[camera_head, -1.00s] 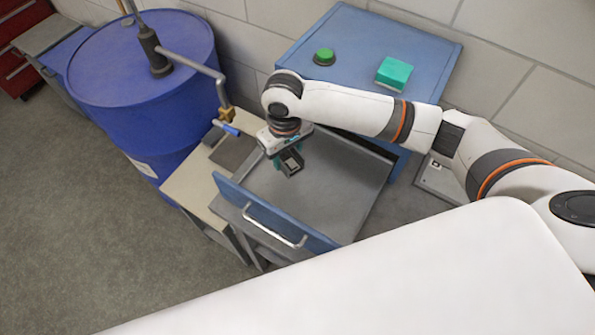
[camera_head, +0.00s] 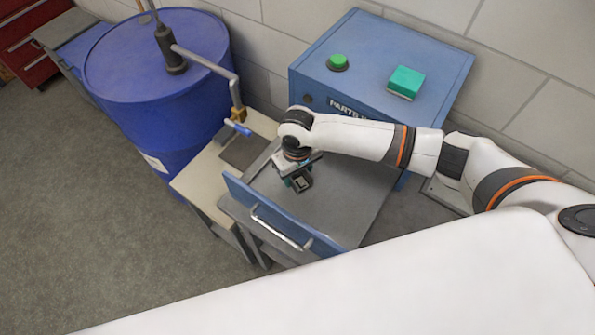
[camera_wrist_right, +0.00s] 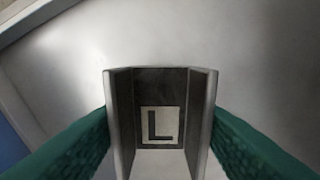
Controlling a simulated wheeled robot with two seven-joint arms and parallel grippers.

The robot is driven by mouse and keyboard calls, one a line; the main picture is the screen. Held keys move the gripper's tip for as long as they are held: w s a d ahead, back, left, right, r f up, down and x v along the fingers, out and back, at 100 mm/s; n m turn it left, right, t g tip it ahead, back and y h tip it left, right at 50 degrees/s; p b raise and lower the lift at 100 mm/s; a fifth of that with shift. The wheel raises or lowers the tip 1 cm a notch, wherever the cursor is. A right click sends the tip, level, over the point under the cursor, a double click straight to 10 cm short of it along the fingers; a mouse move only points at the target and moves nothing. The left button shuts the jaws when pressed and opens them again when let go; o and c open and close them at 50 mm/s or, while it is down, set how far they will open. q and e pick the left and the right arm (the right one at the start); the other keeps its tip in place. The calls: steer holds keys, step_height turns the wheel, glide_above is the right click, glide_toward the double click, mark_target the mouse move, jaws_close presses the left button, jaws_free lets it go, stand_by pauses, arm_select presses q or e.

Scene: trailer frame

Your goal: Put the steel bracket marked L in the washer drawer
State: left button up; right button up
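The steel bracket (camera_head: 303,184) is a small grey channel-shaped piece. In the right wrist view the bracket (camera_wrist_right: 160,88) shows a pale label with a black L. My right gripper (camera_head: 298,180) is shut on it, with a green finger against each side (camera_wrist_right: 160,140). The gripper holds it low inside the open washer drawer (camera_head: 345,205), near the drawer's left side. I cannot tell whether the bracket touches the drawer floor. The drawer's grey floor around it looks bare. My left gripper is not in view.
The blue parts cabinet (camera_head: 440,72) behind carries a green button (camera_head: 338,61) and a teal block (camera_head: 406,82). A blue drum (camera_head: 120,60) with a pump pipe stands at left beside a beige bench (camera_head: 195,185). The drawer's blue front (camera_head: 278,218) has a metal handle.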

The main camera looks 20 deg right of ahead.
mark_target(297, 179)
steer(key=o, duration=0.3)
steer(key=shift+r, duration=0.15)
step_height(297, 179, up, 12)
steer(key=shift+r+b, duration=0.1)
steer(key=shift+b, duration=1)
